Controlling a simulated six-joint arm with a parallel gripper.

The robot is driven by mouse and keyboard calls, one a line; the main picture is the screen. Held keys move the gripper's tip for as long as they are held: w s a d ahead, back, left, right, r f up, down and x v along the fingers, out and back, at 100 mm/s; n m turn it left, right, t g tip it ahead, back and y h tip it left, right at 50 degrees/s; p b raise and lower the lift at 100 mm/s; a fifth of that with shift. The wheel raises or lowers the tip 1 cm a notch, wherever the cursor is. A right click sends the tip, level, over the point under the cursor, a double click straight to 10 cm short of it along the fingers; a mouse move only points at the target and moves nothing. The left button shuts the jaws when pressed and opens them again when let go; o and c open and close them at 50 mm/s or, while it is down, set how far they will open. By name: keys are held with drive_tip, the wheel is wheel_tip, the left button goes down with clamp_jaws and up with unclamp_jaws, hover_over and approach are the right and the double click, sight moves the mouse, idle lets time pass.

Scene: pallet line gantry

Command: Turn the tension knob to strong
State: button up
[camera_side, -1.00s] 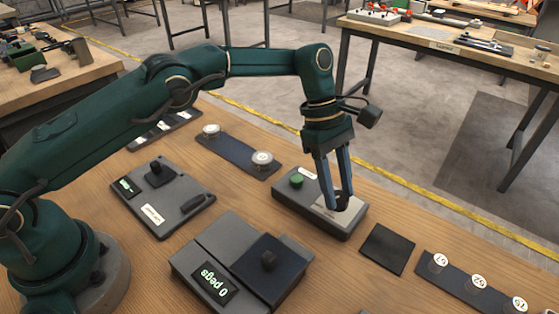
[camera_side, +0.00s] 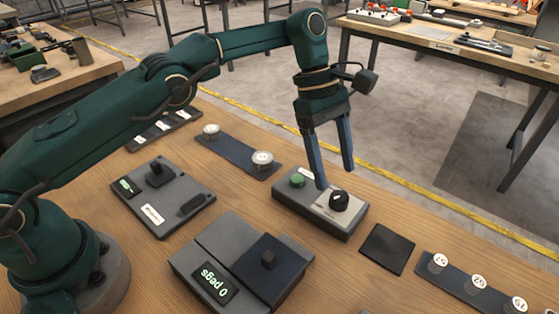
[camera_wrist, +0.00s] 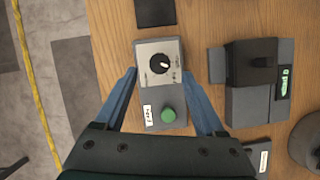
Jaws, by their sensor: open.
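The tension knob (camera_side: 339,200) is a black round dial on a light plate at the right end of a dark grey box (camera_side: 300,211). In the wrist view the fingers straddle the box.
A flat dark square pad (camera_side: 387,249) lies right of the box. A strip with numbered weights (camera_side: 470,284) is at the lower right. A device reading "0 pegs" (camera_side: 216,286) is in front, and another grey device (camera_side: 163,196) stands left. Bare wood lies between.

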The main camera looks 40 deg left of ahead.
sight(339, 196)
drive_tip(key=shift+a+r, duration=0.15)
drive_tip(key=shift+r, duration=0.05)
idle(0.3)
drive_tip(key=n, duration=0.1)
drive_tip(key=d+n, duration=0.1)
drive_tip(key=shift+w+r+n+t, duration=0.2)
drive_tip(key=shift+n+t, duration=0.1)
drive_tip(key=shift+t, duration=0.1)
drive_tip(key=shift+s+d+n+t, duration=0.1)
drive_tip(key=shift+n+t, duration=0.4)
drive_tip(key=shift+n, duration=0.7)
drive_tip(key=shift+s+f+n+t+y, duration=0.1)
drive_tip(key=shift+s+n+t+y, duration=0.3)
drive_tip(key=shift+n, duration=0.8)
drive_tip(key=shift+s+a+f+n+t, duration=0.15)
drive_tip(key=shift+s+a+n+t, duration=0.15)
drive_tip(key=shift+s+n, duration=0.4)
drive_tip(key=shift+x, duration=2.6)
drive_tip(key=shift+a, duration=0.1)
drive_tip(key=shift+c, duration=0.4)
